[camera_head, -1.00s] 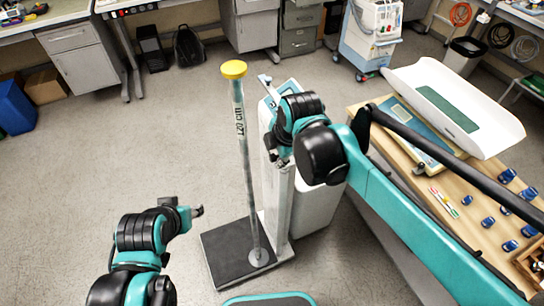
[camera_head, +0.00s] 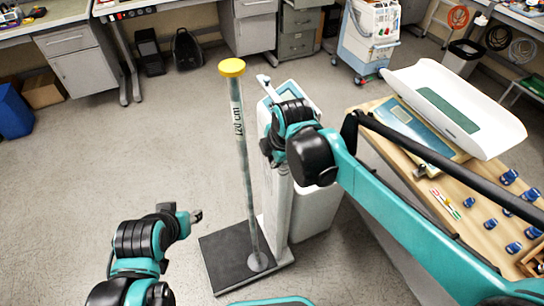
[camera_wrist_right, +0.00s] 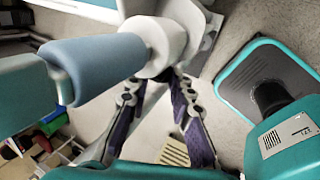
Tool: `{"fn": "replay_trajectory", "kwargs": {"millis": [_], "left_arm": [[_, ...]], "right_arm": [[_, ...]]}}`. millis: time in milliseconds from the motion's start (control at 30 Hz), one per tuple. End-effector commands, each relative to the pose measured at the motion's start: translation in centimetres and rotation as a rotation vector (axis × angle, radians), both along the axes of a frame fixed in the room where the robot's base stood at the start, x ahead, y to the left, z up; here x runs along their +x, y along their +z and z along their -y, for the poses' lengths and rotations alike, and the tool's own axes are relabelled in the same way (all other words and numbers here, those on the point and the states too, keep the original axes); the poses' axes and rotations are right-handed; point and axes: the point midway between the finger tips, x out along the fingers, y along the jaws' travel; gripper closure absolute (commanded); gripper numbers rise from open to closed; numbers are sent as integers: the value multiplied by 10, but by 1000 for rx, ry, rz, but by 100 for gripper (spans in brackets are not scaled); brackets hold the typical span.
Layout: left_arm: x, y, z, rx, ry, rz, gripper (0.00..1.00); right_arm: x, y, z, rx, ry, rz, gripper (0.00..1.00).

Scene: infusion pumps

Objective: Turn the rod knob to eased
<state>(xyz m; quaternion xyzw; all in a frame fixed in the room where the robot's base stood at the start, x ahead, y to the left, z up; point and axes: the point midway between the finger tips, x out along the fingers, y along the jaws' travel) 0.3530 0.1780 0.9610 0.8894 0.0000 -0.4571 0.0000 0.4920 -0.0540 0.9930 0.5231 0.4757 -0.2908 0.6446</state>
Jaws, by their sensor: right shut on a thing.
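A weighing scale with a pale column (camera_head: 277,210) and a dark platform (camera_head: 222,262) stands on the floor. A grey rod (camera_head: 246,180) marked "120 cm", with a yellow top (camera_head: 232,68), rises upright over the platform. My right gripper (camera_head: 270,153) is at the upper column, partly hidden by its own wrist. In the right wrist view, its fingers (camera_wrist_right: 160,76) meet at a white round piece (camera_wrist_right: 172,38) on the end of a blue-grey cylinder (camera_wrist_right: 95,66); this appears to be the knob. Its setting cannot be read. My left gripper (camera_head: 196,216) is left of the rod, apart from it; its opening is unclear.
A wooden-topped table (camera_head: 440,185) at the right bears a white baby scale (camera_head: 455,105) and several small blue items. A white bin (camera_head: 315,210) stands close behind the column. A wheeled machine (camera_head: 368,40) is at the back. The floor at left is clear.

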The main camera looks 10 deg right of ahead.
Motion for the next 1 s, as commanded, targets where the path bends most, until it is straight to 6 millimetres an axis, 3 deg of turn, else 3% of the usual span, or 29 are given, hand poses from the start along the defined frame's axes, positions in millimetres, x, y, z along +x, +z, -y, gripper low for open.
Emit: {"fn": "replay_trajectory", "kwargs": {"millis": [333, 867, 900, 933, 1000], "left_arm": [[0, 29, 0, 0, 0, 0, 57], [0, 32, 0, 0, 0, 0, 57], [0, 32, 0, 0, 0, 0, 57], [0, 32, 0, 0, 0, 0, 57], [0, 32, 0, 0, 0, 0, 57]], "right_arm": [[7, 5, -3, -80, 0, -249, 100], [7, 1, -2, -112, 0, -343, 100], [7, 1, -2, -112, 0, -343, 68], [7, 1, -2, -112, 0, -343, 60], [7, 2, -2, -111, 0, -342, 57]]}}
